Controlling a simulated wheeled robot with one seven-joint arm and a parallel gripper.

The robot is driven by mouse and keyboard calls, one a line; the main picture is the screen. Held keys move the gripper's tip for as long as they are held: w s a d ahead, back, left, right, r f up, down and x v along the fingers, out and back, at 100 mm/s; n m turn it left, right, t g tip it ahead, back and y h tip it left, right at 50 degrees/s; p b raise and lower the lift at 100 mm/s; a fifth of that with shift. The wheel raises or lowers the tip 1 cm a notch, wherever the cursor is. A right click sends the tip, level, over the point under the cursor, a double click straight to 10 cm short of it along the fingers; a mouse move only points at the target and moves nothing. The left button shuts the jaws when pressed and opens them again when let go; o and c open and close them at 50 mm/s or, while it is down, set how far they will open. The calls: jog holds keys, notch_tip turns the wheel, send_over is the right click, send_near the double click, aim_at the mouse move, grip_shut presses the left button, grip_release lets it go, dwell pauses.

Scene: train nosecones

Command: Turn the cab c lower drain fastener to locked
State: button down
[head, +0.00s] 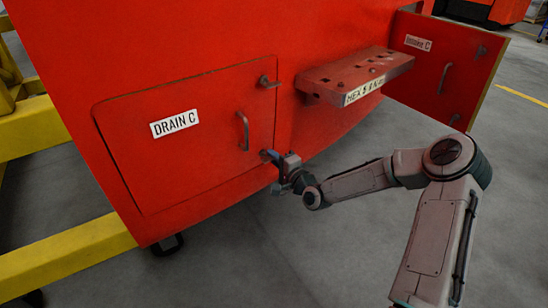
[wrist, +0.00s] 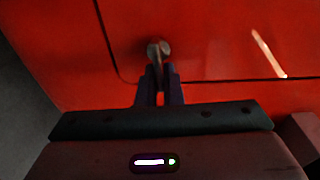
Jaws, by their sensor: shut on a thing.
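The red drain hatch (head: 195,145), labelled DRAIN C (head: 174,123), is closed flush in the red cab side. Its upper fastener (head: 269,82) is a dark knob with a short lever near the top right corner. The lower fastener sits near the lower right corner and is mostly hidden by my gripper (head: 276,159) in the head view. In the wrist view the lower fastener (wrist: 159,47) shows as a grey metal knob at the hatch edge. My gripper (wrist: 160,72) is shut on it. The fastener's exact turn angle is hard to tell.
A hatch handle (head: 243,131) is close above my gripper. A red shelf with holes (head: 355,75) juts out at upper right, and an open door (head: 446,65) stands beyond it. Yellow stand beams (head: 65,250) are at left. Grey floor is clear below.

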jog(key=c, duration=1.6)
grip_release()
jog(key=shift+s+d, duration=0.1)
jog(key=p+v, duration=0.1)
jog(key=v, duration=1.2)
jog(key=shift+s+d+p, duration=0.2)
jog(key=shift+d+p, duration=0.05)
jog(key=shift+p, duration=0.15)
